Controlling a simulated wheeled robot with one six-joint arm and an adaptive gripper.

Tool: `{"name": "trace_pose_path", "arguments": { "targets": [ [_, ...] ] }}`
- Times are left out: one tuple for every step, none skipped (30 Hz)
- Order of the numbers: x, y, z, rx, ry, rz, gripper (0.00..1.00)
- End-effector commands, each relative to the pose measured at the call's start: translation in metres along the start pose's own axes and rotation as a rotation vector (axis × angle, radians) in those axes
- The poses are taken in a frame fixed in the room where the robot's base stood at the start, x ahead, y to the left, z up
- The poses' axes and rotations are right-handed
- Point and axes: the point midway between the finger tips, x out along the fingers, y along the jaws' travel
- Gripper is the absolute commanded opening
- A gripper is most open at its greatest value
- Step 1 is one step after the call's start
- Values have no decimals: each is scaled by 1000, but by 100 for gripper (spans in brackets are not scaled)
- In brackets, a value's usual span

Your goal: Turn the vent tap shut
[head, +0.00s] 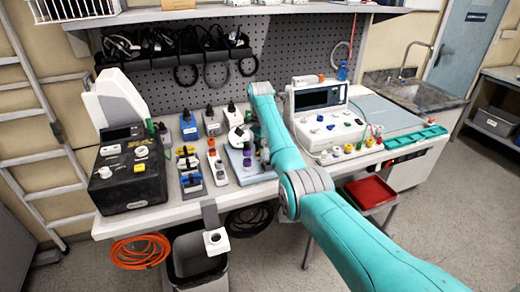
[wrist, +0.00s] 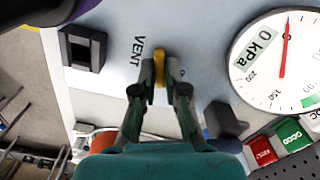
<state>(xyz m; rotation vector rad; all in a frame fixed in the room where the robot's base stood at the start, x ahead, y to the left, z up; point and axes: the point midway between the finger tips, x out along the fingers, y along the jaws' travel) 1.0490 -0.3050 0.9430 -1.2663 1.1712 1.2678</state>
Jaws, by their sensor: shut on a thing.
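The vent tap (wrist: 160,66) shows in the wrist view as a narrow yellow handle beside the printed word VENT on a pale panel (wrist: 205,30). The handle lies roughly up and down in the picture. My gripper (wrist: 160,76) is shut on it, one dark finger on each side. The fingers hide part of the tap and another printed mark to its right. A white round gauge (wrist: 285,62) marked kPa is at the right, its red needle pointing up the picture. In the head view the panel (head: 252,172) lies on the bench; the tap cannot be made out there.
A black square fitting (wrist: 83,50) stands left of the tap and a dark block (wrist: 226,120) stands at lower right. Red (wrist: 261,152) and green (wrist: 291,136) labelled blocks are near the gauge. On the bench, a white console (head: 325,115) stands right of my arm and small devices stand left.

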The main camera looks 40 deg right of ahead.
Motion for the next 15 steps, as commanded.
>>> {"name": "trace_pose_path", "arguments": {
  "targets": [
    [-1, 0, 0, 38, 1, -2, 0],
    [-1, 0, 0, 62, 1, -2, 0],
    [-1, 0, 0, 95, 1, -2, 0],
    [-1, 0, 0, 118, 1, -2, 0],
    [-1, 0, 0, 141, 1, -2, 0],
    [-1, 0, 0, 169, 1, -2, 0],
    [-1, 0, 0, 188, 1, -2, 0],
    [-1, 0, 0, 208, 1, -2, 0],
    [-1, 0, 0, 232, 1, -2, 0],
    [-1, 0, 0, 248, 1, -2, 0],
    [-1, 0, 0, 264, 1, -2, 0],
    [-1, 0, 0, 282, 1, -2, 0],
    [-1, 0, 0, 296, 1, -2, 0],
    [-1, 0, 0, 307, 1, -2, 0],
    [-1, 0, 0, 322, 1, -2, 0]
  ]
}}
